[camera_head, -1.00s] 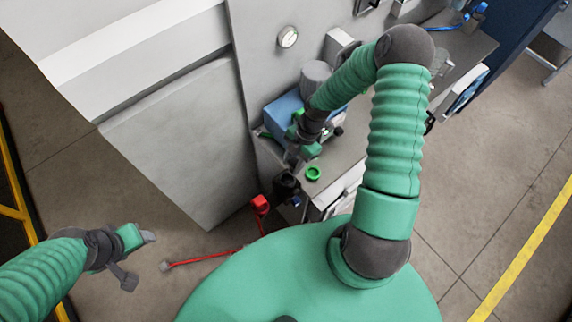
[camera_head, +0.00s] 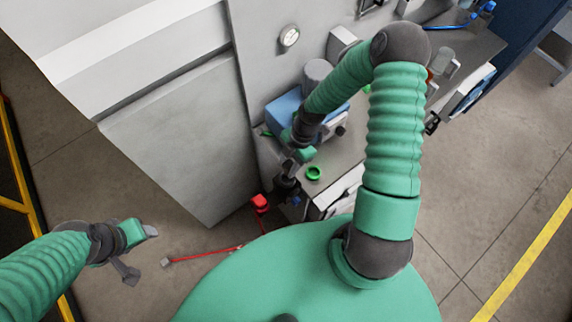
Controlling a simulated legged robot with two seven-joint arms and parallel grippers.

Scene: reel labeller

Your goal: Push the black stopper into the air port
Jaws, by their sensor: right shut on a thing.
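My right gripper (camera_head: 290,170) is low at the near left end of the grey bench, right over a dark round fitting (camera_head: 287,187). It is shut on a small dark thing, which I take for the black stopper; the fingers and wrist mostly hide it. I cannot tell whether the stopper touches the fitting, or whether that fitting is the air port. My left gripper (camera_head: 141,253) is open and empty over the floor at the lower left, its two fingers spread wide.
A green ring (camera_head: 314,173) lies on the bench just right of my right gripper. A blue box (camera_head: 284,107) and a grey cylinder (camera_head: 317,72) stand behind. A gauge (camera_head: 289,37) is on the machine wall.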

